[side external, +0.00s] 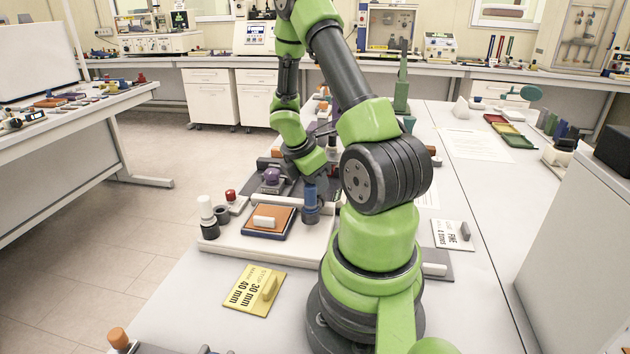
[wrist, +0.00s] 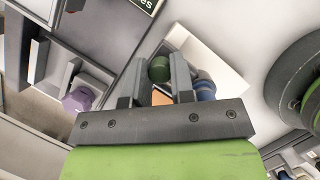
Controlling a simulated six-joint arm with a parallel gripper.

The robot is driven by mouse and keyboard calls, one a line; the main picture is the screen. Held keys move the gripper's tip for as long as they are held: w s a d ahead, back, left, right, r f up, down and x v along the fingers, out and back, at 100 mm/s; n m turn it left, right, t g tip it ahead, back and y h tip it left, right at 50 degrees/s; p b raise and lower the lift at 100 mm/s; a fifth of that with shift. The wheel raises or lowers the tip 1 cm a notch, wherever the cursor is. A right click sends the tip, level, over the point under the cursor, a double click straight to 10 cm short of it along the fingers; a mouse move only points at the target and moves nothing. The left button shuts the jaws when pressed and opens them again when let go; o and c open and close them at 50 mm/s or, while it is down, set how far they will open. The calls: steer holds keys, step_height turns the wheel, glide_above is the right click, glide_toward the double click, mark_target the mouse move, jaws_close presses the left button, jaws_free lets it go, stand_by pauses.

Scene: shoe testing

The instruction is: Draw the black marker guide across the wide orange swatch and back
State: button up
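The orange swatch (side external: 283,219) is a flat orange panel in a dark frame on a white board, with a small white block on it. A piece of orange also shows between my fingers in the wrist view (wrist: 160,97). My gripper (side external: 314,183) is low, just right of and beyond the swatch. In the wrist view my fingers (wrist: 158,72) stand apart with a dark green cylinder (wrist: 159,69) between their tips; I cannot tell whether they touch it. I cannot identify a black marker guide with certainty.
A yellow card (side external: 255,290) lies in front.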

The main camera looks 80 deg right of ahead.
jaws_close()
steer(key=w, duration=1.4)
steer(key=shift+w, duration=0.4)
steer(key=shift+o, duration=2)
jaws_free()
steer(key=v, duration=1)
